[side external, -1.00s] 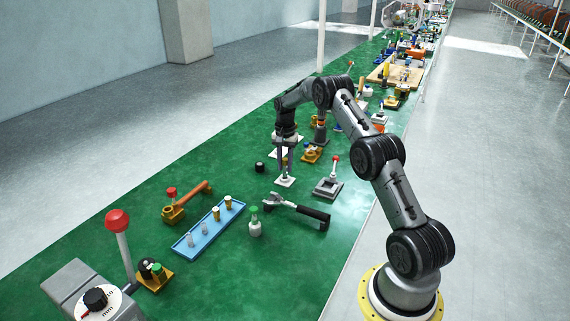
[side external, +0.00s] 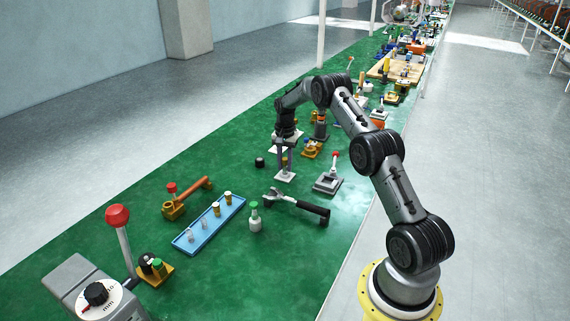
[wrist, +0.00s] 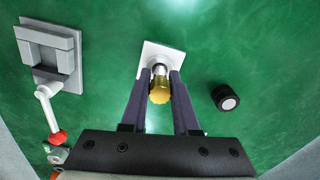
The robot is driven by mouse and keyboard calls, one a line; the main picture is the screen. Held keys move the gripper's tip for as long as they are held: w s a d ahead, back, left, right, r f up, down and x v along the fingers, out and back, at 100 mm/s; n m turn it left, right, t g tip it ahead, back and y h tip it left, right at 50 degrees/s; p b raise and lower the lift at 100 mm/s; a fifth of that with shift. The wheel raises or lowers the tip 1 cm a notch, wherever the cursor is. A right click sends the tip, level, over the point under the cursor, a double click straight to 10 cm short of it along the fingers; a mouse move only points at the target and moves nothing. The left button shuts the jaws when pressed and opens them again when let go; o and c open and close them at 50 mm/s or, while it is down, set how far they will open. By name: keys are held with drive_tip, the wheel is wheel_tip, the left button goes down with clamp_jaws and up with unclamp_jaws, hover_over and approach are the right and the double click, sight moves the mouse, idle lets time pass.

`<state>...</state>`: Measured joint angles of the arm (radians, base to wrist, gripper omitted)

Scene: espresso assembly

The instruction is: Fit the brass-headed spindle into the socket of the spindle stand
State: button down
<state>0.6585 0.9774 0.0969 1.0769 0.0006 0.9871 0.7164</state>
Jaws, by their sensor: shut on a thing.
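The brass-headed spindle (wrist: 159,94) is between my gripper's fingers in the wrist view, its gold head toward the camera. My gripper (wrist: 160,76) is shut on it; the gripper also shows in the side view (side external: 284,160). The spindle stand has a white square base plate (wrist: 171,51), which shows in the side view (side external: 286,176) directly below the fingers. A pale metal part shows just beyond the brass head, over the plate. The head and fingers hide the socket, so I cannot tell how far the spindle's lower end is in it.
A black round knob (wrist: 226,98) stands right of the stand in the wrist view. A grey block with a red-tipped lever (side external: 328,183) is nearby. A black-handled portafilter-like tool (side external: 298,204) and a blue tray (side external: 183,244) lie nearer.

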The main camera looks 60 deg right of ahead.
sight(285, 159)
drive_tip(key=shift+f, duration=0.2)
drive_tip(key=c, duration=0.6)
unclamp_jaws()
drive_tip(key=shift+r, duration=0.1)
wheel_tip(285, 159, up, 14)
drive_tip(key=shift+f, duration=0.15)
